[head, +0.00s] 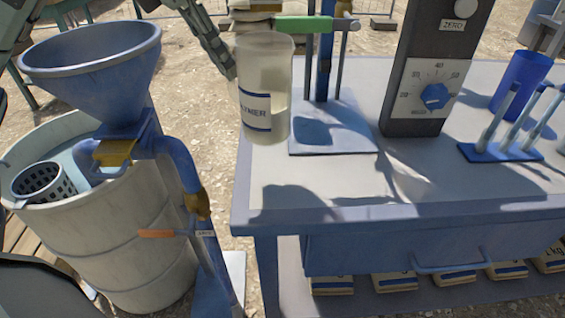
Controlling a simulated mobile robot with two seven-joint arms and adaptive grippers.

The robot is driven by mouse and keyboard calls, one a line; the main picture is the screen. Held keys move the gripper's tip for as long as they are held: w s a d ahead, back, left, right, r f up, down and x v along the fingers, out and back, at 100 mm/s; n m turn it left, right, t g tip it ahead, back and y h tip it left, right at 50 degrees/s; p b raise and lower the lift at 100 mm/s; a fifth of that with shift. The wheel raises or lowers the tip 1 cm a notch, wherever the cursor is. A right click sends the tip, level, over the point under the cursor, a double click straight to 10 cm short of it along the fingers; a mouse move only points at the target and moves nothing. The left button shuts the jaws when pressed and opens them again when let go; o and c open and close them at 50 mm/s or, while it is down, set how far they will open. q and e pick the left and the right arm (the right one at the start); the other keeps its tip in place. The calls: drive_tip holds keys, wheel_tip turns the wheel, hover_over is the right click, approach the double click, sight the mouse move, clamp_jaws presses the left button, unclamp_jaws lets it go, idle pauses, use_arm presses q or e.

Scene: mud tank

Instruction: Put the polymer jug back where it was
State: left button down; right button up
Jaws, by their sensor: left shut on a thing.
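The polymer jug (264,88) is a pale, translucent container with a dark-lettered label, upright over the left rear part of the bench (400,180). My left gripper (232,68) comes in from the top left and is shut on the jug's left side; the jug hides part of the fingers. The jug's base looks raised above the bench top, though the exact gap is hard to tell. My right gripper is not in view.
A stand with a green handle (303,23) and flat blue base (335,135) is just right of the jug. A dial box (418,75), blue cup (520,80) and blue rack (500,152) stand farther right. A funnel (90,55) and drum (120,230) are left. The bench front is clear.

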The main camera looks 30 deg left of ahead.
use_arm(q)
wheel_tip(320, 180, down, 10)
drive_tip(key=b, duration=0.2)
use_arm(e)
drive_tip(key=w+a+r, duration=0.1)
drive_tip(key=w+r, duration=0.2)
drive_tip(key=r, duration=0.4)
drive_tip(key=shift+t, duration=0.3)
use_arm(q)
drive_tip(key=shift+b, duration=0.3)
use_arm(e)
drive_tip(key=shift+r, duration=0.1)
use_arm(q)
drive_tip(key=c, duration=2)
unclamp_jaws()
drive_tip(key=o, duration=0.4)
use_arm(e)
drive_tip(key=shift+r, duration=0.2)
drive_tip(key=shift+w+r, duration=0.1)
